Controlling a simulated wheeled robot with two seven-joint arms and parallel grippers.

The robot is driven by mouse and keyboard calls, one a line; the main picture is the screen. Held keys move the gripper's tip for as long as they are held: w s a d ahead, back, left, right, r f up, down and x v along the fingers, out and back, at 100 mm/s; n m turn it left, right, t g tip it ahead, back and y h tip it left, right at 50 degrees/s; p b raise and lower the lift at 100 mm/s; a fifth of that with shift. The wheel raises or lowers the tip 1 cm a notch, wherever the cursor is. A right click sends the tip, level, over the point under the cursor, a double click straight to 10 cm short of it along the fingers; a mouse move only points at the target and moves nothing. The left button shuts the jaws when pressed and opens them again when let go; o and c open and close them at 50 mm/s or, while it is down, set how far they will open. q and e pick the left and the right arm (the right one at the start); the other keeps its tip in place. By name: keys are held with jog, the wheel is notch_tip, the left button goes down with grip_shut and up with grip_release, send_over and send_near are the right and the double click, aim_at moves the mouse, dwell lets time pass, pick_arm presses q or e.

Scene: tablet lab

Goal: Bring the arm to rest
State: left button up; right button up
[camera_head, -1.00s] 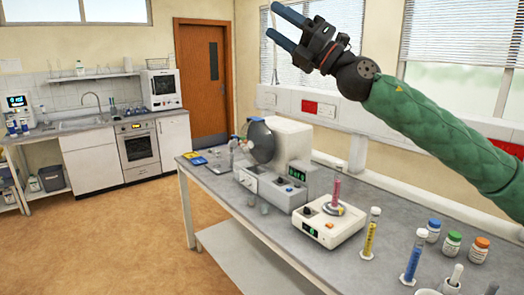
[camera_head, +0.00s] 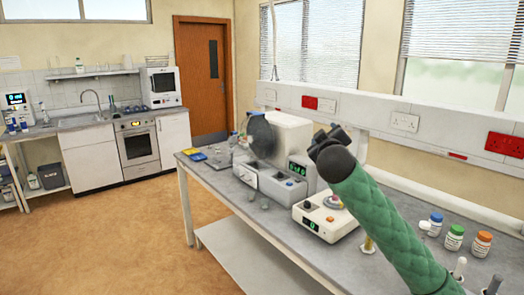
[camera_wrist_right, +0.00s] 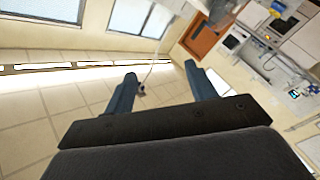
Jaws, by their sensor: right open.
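My right arm, in a green padded sleeve, reaches in from the lower right of the head view. Its dark right gripper (camera_head: 329,138) is above the back of the bench (camera_head: 225,182), pointing away from the camera, so its fingertips are hidden there. In the right wrist view the gripper (camera_wrist_right: 160,76) has its two blue-grey fingers spread apart, with nothing held between them. My left gripper is not in view.
A white stirrer (camera_head: 322,218) with a lit display stands just left of my arm. A grey instrument (camera_head: 283,188) stands behind it. A blue-capped bottle (camera_head: 434,225), a green-capped bottle (camera_head: 454,238) and an orange-capped bottle (camera_head: 481,244) stand right of the arm.

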jog(key=s+f+m+g+y+b, duration=0.1)
jog(key=s+f+g, duration=0.3)
jog(key=f, duration=1.3)
jog(key=s+f+m+g+b, duration=0.2)
jog(key=s+f, duration=0.5)
jog(key=f, duration=1.1)
jog(key=s+f+m+g+y+b, duration=0.1)
jog(key=s+f+g, duration=0.35)
jog(key=f, duration=1.25)
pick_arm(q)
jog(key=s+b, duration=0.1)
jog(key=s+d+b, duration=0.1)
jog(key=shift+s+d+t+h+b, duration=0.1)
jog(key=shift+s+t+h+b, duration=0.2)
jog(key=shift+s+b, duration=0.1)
pick_arm(e)
jog(key=s+a+f+g, duration=0.1)
jog(key=s+f+g, duration=0.2)
jog(key=s+f, duration=1.2)
jog(key=s+a+f+m+g, duration=0.1)
jog(key=s+f+g, duration=0.2)
jog(key=s+f, duration=1.2)
jog(key=s, duration=0.8)
jog(key=shift+a+f+m+g+y, duration=0.25)
jog(key=shift+f+m+g+y, duration=0.05)
jog(key=shift+g, duration=0.05)
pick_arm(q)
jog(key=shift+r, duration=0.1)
pick_arm(e)
jog(key=shift+c, duration=0.5)
